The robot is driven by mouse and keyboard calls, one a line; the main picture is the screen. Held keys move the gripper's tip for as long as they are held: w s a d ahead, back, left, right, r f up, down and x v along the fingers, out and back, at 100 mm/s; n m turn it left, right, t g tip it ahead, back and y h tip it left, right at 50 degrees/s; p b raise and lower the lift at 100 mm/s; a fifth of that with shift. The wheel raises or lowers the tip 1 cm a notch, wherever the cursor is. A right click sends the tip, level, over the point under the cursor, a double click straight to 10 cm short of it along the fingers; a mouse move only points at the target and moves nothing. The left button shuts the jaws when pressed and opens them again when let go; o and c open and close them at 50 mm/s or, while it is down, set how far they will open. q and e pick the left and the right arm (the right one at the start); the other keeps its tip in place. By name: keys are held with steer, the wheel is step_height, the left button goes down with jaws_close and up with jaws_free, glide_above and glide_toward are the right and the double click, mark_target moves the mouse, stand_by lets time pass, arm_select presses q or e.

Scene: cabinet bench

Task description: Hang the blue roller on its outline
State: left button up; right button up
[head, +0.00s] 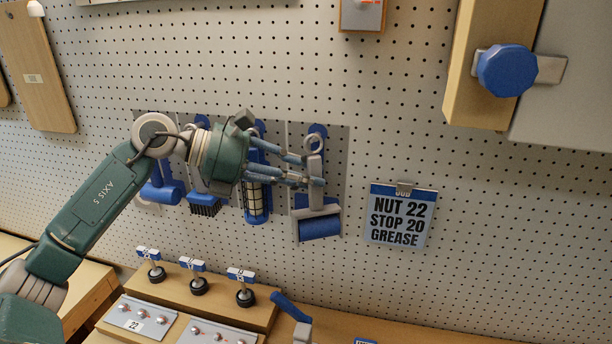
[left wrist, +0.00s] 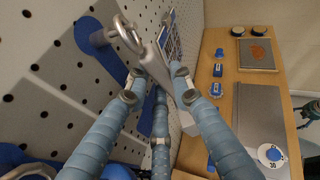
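The blue roller (head: 319,227) is upright in front of the rightmost panel on the pegboard, its blue drum at the bottom and a metal ring at the top of its grey handle. My left gripper (head: 318,181) has its fingers around the handle, which also shows between the fingertips in the left wrist view (left wrist: 158,72). The blue outline (left wrist: 95,62) lies on the board behind the handle.
A caged blue lamp (head: 255,200), a brush (head: 205,208) and a blue-headed tool (head: 161,190) hang to the left. A job card (head: 400,215) hangs to the right. The board right of the card is clear.

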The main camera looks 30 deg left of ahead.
arm_select(q)
steer(key=o, duration=0.4)
steer(key=shift+s, duration=0.1)
